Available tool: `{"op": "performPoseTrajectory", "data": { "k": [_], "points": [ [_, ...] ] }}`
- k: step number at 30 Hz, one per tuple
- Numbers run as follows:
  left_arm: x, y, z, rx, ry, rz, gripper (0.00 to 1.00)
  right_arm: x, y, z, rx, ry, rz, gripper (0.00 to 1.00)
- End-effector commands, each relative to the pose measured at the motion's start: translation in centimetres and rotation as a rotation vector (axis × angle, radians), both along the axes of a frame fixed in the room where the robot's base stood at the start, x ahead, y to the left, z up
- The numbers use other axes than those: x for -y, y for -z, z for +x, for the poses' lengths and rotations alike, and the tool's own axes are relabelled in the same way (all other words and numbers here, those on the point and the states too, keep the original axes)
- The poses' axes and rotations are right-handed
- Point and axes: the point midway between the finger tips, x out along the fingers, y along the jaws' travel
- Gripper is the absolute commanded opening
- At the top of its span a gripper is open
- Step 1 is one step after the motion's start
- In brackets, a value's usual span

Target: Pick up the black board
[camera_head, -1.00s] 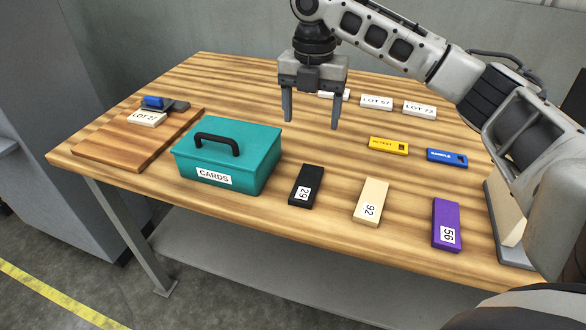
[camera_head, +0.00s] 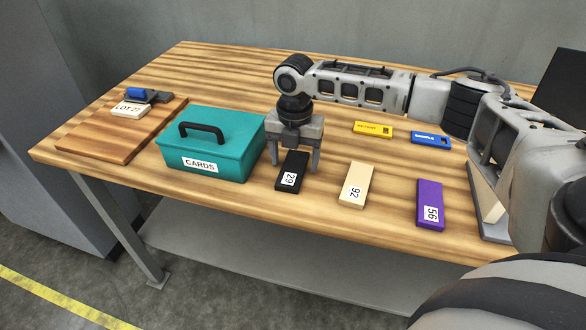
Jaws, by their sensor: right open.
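The black board (camera_head: 291,172) is a small dark block with a white label reading 29. It lies flat on the wooden table, just right of the teal box. My right gripper (camera_head: 295,168) is open and points straight down over the board. One finger is at the board's left side and the other at its right side. My left gripper is not in view.
The teal CARDS box (camera_head: 227,160) stands close on the left. A cream block (camera_head: 356,184) and a purple block (camera_head: 430,205) lie to the right. Yellow (camera_head: 373,130) and blue (camera_head: 430,140) tags lie behind. A wooden board (camera_head: 95,143) with a LOT 27 block (camera_head: 131,109) is at far left.

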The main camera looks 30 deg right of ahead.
Motion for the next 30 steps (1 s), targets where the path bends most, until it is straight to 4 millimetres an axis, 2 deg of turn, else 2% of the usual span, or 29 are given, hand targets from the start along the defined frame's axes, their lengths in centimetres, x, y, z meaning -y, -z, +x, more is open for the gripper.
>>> {"op": "performPoseTrajectory", "data": {
  "k": [8,9,14,24,30],
  "points": [
    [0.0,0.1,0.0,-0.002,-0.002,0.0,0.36,0.0,0.5,0.0,0.001,-0.001,0.0,0.71],
    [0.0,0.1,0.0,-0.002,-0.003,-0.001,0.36,0.0,0.5,0.0,0.001,-0.001,0.0,0.65],
    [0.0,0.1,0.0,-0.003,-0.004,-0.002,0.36,0.0,0.5,0.0,0.001,-0.001,0.0,0.21],
    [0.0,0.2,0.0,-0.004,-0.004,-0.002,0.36,0.0,0.2,0.1,0.003,0.0,0.001,0.19],
    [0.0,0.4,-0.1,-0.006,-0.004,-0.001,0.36,0.0,-1.3,0.1,0.004,0.0,0.001,0.19]
  ]
}}
